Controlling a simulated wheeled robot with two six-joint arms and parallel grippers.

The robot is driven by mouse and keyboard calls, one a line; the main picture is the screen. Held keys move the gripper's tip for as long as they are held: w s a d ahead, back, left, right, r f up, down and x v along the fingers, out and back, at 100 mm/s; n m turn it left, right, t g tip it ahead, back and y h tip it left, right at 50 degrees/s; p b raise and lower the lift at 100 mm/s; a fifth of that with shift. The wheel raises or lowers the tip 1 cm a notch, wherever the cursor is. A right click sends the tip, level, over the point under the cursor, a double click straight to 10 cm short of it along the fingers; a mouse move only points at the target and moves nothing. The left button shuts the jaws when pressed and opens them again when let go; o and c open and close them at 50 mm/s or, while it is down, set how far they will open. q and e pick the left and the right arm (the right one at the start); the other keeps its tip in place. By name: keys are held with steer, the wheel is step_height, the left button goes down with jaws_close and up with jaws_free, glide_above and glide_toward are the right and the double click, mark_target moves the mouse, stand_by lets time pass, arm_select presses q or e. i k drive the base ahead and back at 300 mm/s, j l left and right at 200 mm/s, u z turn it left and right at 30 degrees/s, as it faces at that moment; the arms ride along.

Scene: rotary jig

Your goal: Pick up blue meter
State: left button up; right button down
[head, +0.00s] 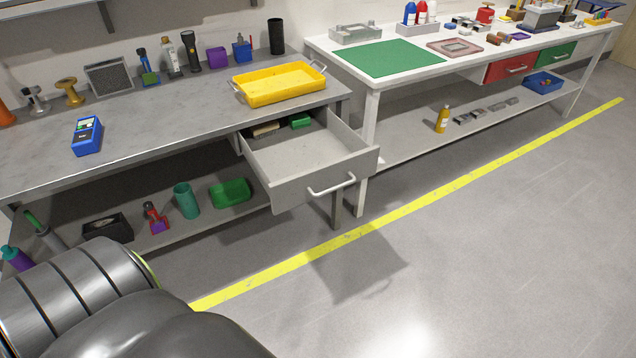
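The blue meter (87,135) lies on the grey metal workbench (150,126), toward its left front part. It has a small screen at its upper end. Nothing touches it and clear bench surface surrounds it. Neither of my grippers shows in the head view. Only a dark, rounded arm link of mine fills the lower left corner, well below the bench.
An open drawer (311,170) juts out from the bench's right part. A yellow tray (279,83) sits above it. Bottles, a flashlight (189,51) and a speaker-like box (109,77) line the back. A white table (456,62) stands right. The floor is free.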

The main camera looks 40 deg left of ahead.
mark_target(85, 140)
steer(key=u, duration=2.5)
